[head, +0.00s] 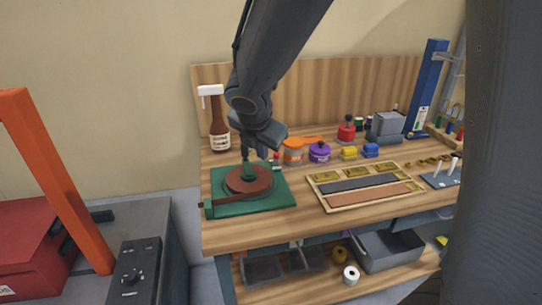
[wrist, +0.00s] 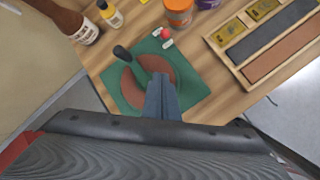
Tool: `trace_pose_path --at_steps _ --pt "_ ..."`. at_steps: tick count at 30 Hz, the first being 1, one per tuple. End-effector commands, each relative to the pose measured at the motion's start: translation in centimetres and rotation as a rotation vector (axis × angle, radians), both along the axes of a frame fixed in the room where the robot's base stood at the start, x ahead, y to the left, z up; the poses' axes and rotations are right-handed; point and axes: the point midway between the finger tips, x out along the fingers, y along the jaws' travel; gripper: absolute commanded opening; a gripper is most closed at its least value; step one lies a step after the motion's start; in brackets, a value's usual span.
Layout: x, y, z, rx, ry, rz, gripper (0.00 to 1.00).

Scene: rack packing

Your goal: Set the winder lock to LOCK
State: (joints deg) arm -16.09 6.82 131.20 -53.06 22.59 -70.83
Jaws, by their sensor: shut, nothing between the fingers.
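The winder is a green base plate (head: 275,198) with a round brown disc (head: 248,181) on it, near the bench's left front. In the wrist view the base (wrist: 190,88) and disc (wrist: 132,92) lie beyond my fingers. My gripper (head: 262,154) is shut and empty above the winder (wrist: 162,80), hiding part of the disc.
A brown spray bottle (head: 218,125) stands behind the winder. An orange-lidded jar (head: 293,152) and a purple pot (head: 319,152) stand to its right. A wooden tray (head: 318,194) with strips lies right of the base. Bare bench shows along the front edge.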

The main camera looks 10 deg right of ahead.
Motion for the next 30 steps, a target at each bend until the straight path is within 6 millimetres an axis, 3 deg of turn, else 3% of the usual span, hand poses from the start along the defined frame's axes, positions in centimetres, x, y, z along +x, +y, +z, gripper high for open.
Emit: trace_pose_path --at_steps 5,19,21,30 --pt "0.8 -0.3 -1.4 0.0 0.003 -0.002 0.0" --pt "5.3 -1.9 -8.9 0.0 0.004 -0.003 0.0" --pt "6.0 -2.8 -7.8 0.002 0.0 -0.006 0.0" --pt "7.6 -4.5 -7.3 0.001 0.002 -0.003 0.0"
